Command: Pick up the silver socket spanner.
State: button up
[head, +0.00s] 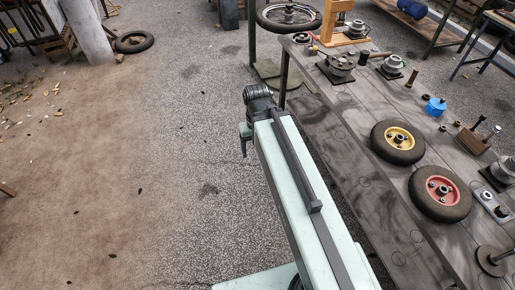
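I cannot make out a silver socket spanner for certain in the head view. Small metal and dark parts are on the long dark workbench (345,135) to the right, too small to name surely. My arm reaches forward along the bench's left side, over the paved ground. Its far end, with my gripper (257,97), is a dark ribbed shape left of the bench. The fingers cannot be made out, and nothing held is visible.
On the bench are a yellow-hubbed wheel (398,141), a red-hubbed wheel (440,193), a blue object (435,106) and a wooden block (473,140) with upright pieces. A loose tyre (134,42) lies near a pale post (88,30). The ground left of my arm is mostly clear.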

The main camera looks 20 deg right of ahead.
aim_at(313, 36)
jog(key=z, duration=0.5)
jog(key=i, duration=2.5)
jog(key=u, duration=1.7)
